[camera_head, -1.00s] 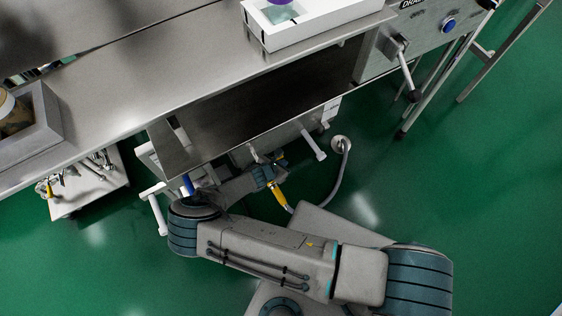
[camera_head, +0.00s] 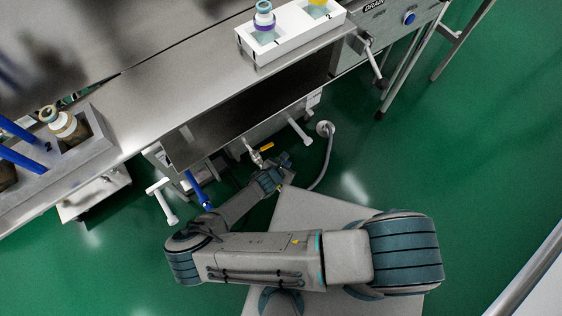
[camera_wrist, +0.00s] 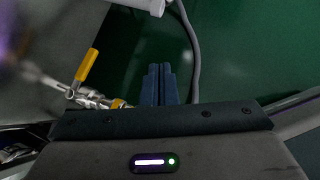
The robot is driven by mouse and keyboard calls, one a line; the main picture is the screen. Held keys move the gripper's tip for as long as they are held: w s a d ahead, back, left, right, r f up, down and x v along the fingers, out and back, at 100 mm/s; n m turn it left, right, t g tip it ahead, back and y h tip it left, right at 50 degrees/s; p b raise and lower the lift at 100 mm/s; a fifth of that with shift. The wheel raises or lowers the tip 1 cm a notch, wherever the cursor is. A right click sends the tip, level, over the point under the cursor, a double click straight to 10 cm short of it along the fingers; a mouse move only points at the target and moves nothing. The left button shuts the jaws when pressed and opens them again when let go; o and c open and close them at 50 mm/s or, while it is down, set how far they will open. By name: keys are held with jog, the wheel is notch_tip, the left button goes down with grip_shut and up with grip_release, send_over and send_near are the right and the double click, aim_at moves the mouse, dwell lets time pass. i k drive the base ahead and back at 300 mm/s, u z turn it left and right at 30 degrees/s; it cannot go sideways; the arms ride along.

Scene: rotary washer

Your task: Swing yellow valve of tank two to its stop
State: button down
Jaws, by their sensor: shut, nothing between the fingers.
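The yellow valve handle (camera_head: 266,147) shows under the steel bench, on a metal pipe fitting, and points to the right. In the wrist view the yellow handle (camera_wrist: 87,65) stands left of my fingers, rising up and right from its metal valve body (camera_wrist: 72,94). My gripper (camera_wrist: 160,84) is shut with its fingertips together and empty. It is apart from the handle, with a gap between them in the wrist view. In the head view my gripper (camera_head: 285,163) is just below and right of the handle. I cannot read a tank number on this valve.
A grey hose (camera_head: 329,160) hangs to the right of the valve and also runs past my fingers in the wrist view. White pipes (camera_head: 299,130) and a blue handle (camera_head: 197,188) are near. The steel bench (camera_head: 200,85) overhangs. Green floor (camera_head: 385,165) is clear at right.

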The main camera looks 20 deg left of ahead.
aim_at(270, 145)
jog(key=k, duration=1)
